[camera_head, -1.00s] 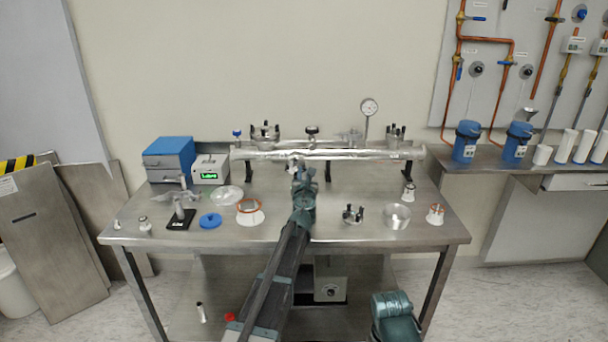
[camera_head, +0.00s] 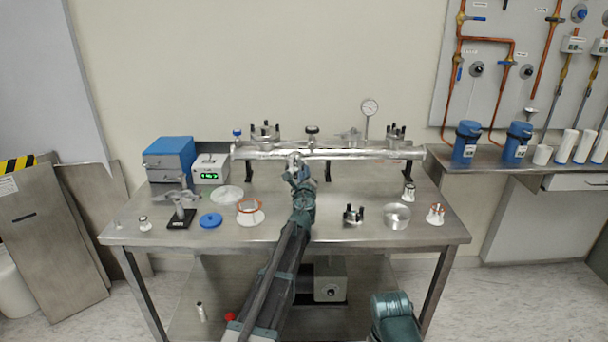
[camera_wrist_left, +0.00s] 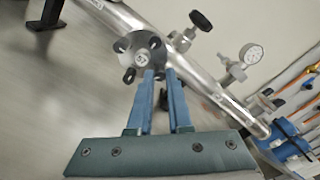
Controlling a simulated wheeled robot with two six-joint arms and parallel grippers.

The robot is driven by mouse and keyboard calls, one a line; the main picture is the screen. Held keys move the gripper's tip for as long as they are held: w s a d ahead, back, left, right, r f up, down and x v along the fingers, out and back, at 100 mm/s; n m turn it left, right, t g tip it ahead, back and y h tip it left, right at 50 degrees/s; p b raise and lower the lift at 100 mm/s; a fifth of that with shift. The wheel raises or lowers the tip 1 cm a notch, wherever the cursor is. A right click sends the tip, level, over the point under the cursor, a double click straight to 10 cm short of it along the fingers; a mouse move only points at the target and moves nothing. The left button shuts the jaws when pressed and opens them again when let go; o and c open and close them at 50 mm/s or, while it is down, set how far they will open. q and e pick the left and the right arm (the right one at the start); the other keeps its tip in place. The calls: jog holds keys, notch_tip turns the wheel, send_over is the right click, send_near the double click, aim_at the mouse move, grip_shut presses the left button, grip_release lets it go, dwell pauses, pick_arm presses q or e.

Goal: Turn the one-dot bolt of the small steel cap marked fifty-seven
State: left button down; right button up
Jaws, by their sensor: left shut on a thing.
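The small steel cap (camera_wrist_left: 140,54) marked 57 sits on the front of the horizontal steel tube (camera_wrist_left: 205,83), with several dark bolts around its rim. My left gripper (camera_wrist_left: 160,73) reaches the cap's lower right edge, its two blue fingers nearly parallel around a bolt there. The fingers hide most of that bolt, and its dots cannot be read. In the head view my left gripper (camera_head: 295,163) is at the front of the tube (camera_head: 350,153), where it covers the cap. Of my right arm, only a teal part shows at the lower edge; its gripper is not in view.
A pressure gauge (camera_head: 369,107) and knobs stand above the tube. On the steel table (camera_head: 350,232) are a blue box (camera_head: 168,158), a blue lid (camera_head: 210,220), a metal ring (camera_head: 397,216) and a clamp part (camera_head: 353,214). The table's front middle lies under my left arm.

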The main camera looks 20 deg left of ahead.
pick_arm(q)
jog(key=n, duration=2.2)
jog(key=shift+w+f+n, duration=0.1)
jog(key=shift+n, duration=0.3)
dwell(0.3)
jog(key=c, duration=0.8)
grip_release()
jog(key=shift+c, duration=0.2)
jog(key=v, duration=1.3)
jog(key=shift+s, duration=0.4)
